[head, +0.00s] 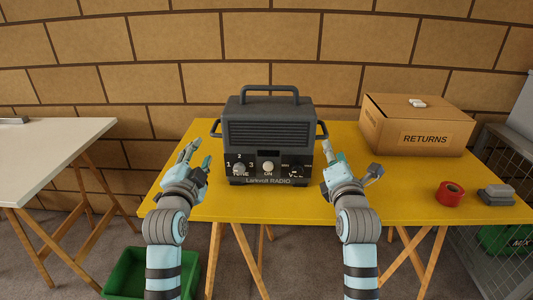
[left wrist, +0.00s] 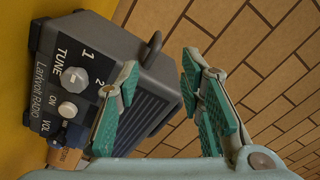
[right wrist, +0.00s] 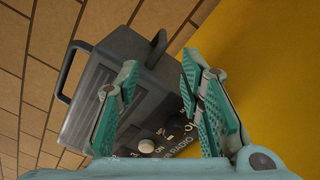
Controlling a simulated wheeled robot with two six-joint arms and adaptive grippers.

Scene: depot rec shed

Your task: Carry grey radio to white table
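The grey radio (head: 268,137) stands upright on the yellow table (head: 400,200), with a top handle and a side handle at each end. It also shows in the left wrist view (left wrist: 98,62) and the right wrist view (right wrist: 128,72). My left gripper (head: 193,158) is open and empty, just left of the radio near its left side handle. My right gripper (head: 335,164) is open and empty, near the right side handle. Neither gripper is visibly holding a handle. The white table (head: 50,150) stands at the far left, its top partly out of view.
A cardboard box marked RETURNS (head: 415,128) sits on the yellow table at right, with a small white item (head: 417,103) on top. Red tape (head: 451,193) and a grey object (head: 497,195) lie at the right edge. A green crate (head: 128,275) is on the floor between the tables.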

